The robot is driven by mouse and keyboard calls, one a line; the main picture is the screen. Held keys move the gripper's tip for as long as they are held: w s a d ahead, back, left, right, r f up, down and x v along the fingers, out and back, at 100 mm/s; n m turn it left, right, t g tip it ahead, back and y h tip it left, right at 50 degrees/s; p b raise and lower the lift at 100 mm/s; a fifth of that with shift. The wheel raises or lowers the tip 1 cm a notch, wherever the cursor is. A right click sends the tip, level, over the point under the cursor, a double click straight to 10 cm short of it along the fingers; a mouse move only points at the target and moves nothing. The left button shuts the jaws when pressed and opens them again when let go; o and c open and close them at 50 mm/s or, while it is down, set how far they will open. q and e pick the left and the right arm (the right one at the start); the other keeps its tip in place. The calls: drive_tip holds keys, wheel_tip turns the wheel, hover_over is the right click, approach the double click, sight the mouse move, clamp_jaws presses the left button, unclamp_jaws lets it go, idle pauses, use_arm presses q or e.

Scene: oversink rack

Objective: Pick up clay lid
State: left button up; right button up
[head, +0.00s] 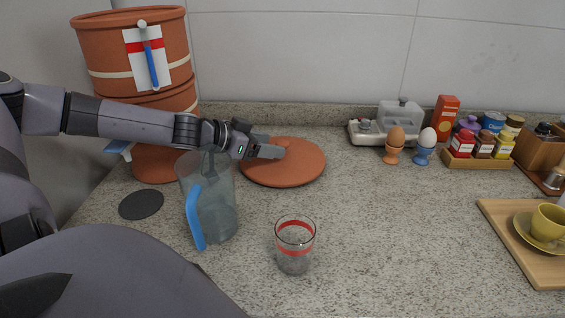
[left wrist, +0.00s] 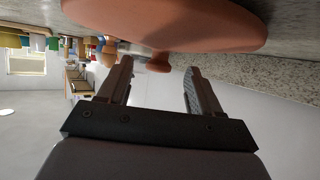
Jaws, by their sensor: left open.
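The clay lid (head: 300,172) is a round terracotta disc lying flat on the counter, with a small knob on top. My left gripper (head: 275,151) is at the lid's knob, reaching in from the left above the disc. In the left wrist view the lid (left wrist: 170,22) fills the top, and its knob (left wrist: 157,64) shows between the fingertips. The left gripper (left wrist: 157,75) is open there, with both fingers apart and no visible contact with the knob. My right gripper is not in view.
A clear pitcher (head: 217,205) with a blue handle stands just below my left forearm. A red-banded glass (head: 295,248) stands in front of the lid. The terracotta water filter (head: 115,55) is behind the arm. Egg cups, a spice rack (head: 478,160) and a wooden tray (head: 510,247) are right.

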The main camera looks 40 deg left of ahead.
use_arm(q)
drive_tip(key=shift+b+x, duration=1)
drive_tip(key=shift+b, duration=0.05)
drive_tip(key=shift+w+d+f+b, duration=0.1)
drive_tip(key=shift+w+f+b, duration=0.05)
drive_tip(key=shift+w+b, duration=0.15)
drive_tip(key=shift+c, duration=0.3)
clamp_jaws()
